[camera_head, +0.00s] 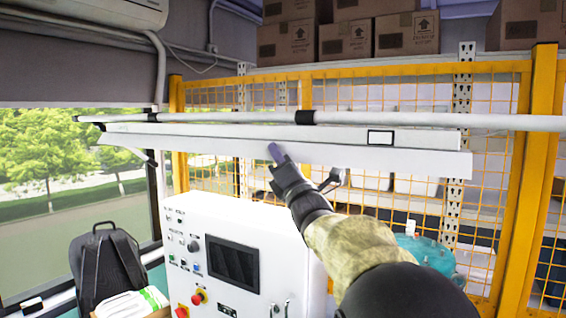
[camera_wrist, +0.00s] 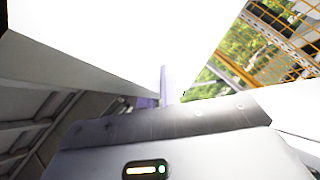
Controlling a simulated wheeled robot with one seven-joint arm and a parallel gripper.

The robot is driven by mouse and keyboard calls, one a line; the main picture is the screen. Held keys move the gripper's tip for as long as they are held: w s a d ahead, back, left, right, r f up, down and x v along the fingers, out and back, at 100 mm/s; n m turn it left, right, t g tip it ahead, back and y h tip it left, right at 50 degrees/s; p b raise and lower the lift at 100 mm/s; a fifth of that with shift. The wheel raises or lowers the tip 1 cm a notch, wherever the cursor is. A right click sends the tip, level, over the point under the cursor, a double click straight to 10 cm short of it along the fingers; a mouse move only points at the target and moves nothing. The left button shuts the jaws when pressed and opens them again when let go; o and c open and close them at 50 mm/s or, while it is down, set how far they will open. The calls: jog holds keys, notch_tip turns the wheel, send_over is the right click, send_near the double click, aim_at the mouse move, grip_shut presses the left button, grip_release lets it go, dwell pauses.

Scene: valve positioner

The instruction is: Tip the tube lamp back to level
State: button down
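The tube lamp (camera_head: 400,157) is a long white fixture across the upper middle of the head view, with a small black-framed label near its right end. In the picture its lower edge slopes down to the right; I cannot tell its roll exactly. My gripper (camera_head: 276,152) reaches up from below, its purple fingertips at the lamp's lower front face, seemingly touching it. In the wrist view a broad white surface, probably the lamp (camera_wrist: 120,40), fills the upper left. The purple fingertips (camera_wrist: 156,95) are close beside it, partly hidden. Whether they grip an edge is unclear.
A white pipe (camera_head: 420,121) with black clamps runs just above the lamp. A yellow mesh fence (camera_head: 543,110) stands behind. A white control cabinet (camera_head: 190,225) with a dark screen stands below left of my arm. A teal machine part (camera_head: 428,252) is at lower right.

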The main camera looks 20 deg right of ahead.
jog(key=shift+r, duration=0.15)
jog(key=c, duration=1.9)
grip_release()
jog(key=shift+f, duration=0.2)
jog(key=shift+s+f, duration=0.15)
jog(key=shift+s, duration=0.05)
jog(key=b+v, duration=0.9)
jog(key=v, duration=0.7)
jog(key=shift+s, duration=0.35)
jog(key=shift+d+f, duration=0.1)
jog(key=shift+f, duration=0.05)
